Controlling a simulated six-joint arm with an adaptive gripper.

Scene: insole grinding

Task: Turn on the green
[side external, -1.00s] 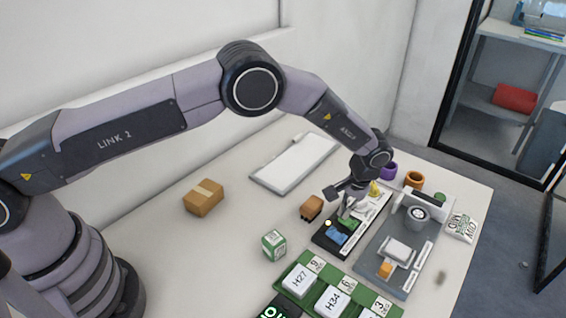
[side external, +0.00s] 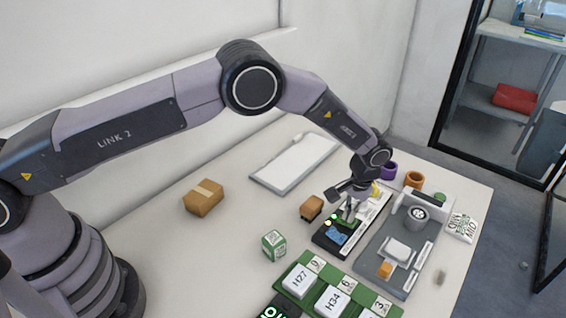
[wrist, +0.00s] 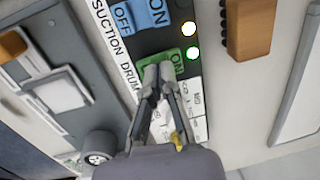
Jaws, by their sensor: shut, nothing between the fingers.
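The black switch panel (side external: 322,241) lies on the table. Its green rocker switch (wrist: 160,57), with ON printed at its right end, is partly hidden under my fingers. My gripper (wrist: 158,70) is shut and empty, with its fingertips at the green switch, seemingly touching it. In the side view my gripper (side external: 347,217) points down over the panel. The blue rocker switch (wrist: 145,14) beside it reads OFF and ON. A green indicator light (wrist: 193,53) glows beside the green switch, and a pale light (wrist: 189,28) glows beside the blue one.
A grey machine (side external: 370,262) with a drum stands close to the panel's right. A small brown box (side external: 312,207) is just left of it. A green tray (side external: 313,296) with labelled white blocks is in front. A cardboard box (side external: 203,197) lies further left, with clear table between.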

